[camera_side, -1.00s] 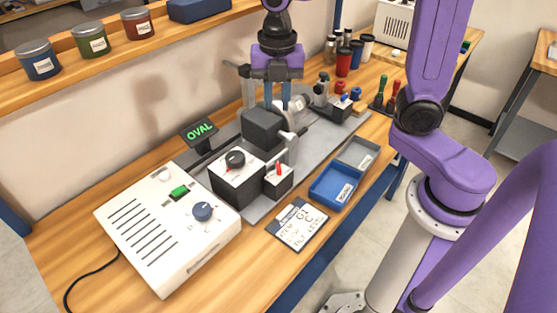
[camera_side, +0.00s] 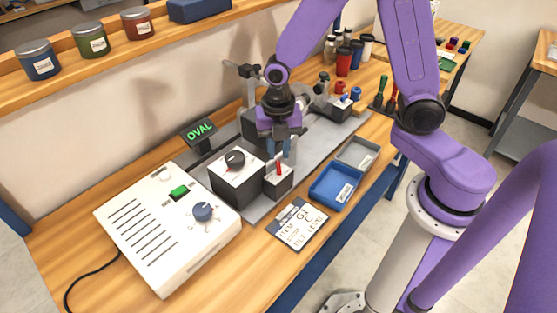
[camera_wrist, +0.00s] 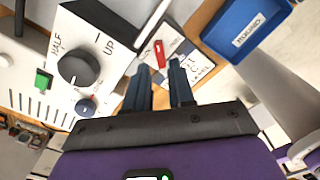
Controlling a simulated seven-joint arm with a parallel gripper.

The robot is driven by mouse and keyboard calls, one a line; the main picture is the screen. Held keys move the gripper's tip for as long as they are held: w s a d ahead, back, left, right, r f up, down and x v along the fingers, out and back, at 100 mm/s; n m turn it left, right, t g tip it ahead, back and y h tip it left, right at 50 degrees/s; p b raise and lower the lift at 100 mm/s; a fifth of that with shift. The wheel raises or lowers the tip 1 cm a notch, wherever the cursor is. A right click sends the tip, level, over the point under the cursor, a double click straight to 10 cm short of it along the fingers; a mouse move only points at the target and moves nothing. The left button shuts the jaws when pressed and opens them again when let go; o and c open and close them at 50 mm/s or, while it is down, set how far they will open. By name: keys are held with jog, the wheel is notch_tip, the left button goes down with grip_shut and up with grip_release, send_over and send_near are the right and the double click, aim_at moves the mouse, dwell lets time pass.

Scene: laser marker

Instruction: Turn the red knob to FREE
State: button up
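The red knob (camera_side: 279,168) is a small upright bar on the white top of a low dark box (camera_side: 277,186), right of the larger black-knob box. In the wrist view the red knob (camera_wrist: 160,54) shows just beyond and between my fingertips, on a white face with partly hidden lettering. My gripper (camera_side: 281,154) points down just above the red knob in the side view. In the wrist view my gripper (camera_wrist: 160,68) has its two blue fingers apart, with nothing between them. I cannot make out which marking the knob points at.
A box with a black knob (camera_side: 235,159) stands close on the left. A white control unit (camera_side: 165,235) with a blue knob and green switch is further left. A blue tray (camera_side: 334,186) and a printed card (camera_side: 297,226) lie to the right and front.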

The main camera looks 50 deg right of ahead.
aim_at(279, 166)
jog(key=shift+f, duration=2.15)
grip_shut()
